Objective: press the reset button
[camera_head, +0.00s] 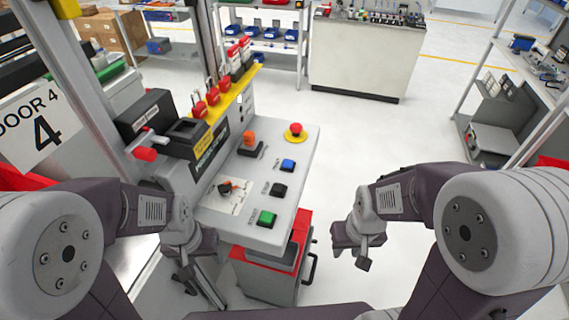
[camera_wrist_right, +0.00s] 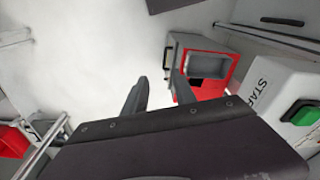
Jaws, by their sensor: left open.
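The control panel (camera_head: 230,198) has a column of push buttons: a blue one (camera_head: 288,165), a black one (camera_head: 279,189) and a green one (camera_head: 266,218). Their labels are too small to read in the head view, so which is reset cannot be read. The right wrist view shows the green button (camera_wrist_right: 302,113) beside partly cut lettering "STAR". My left gripper (camera_head: 203,283) is open and empty, below the panel's near left edge. My right gripper (camera_head: 350,252) is open and empty, right of the panel and apart from it; its fingers (camera_wrist_right: 160,95) show spread in the wrist view.
A red emergency stop (camera_head: 295,130) stands at the panel's far end. An orange switch (camera_head: 248,138) and a rotary knob (camera_head: 230,187) sit left of the buttons. Red padlocks (camera_head: 212,94) line a yellow rail. A red-grey cabinet (camera_head: 270,275) is below. Floor right of the panel is clear.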

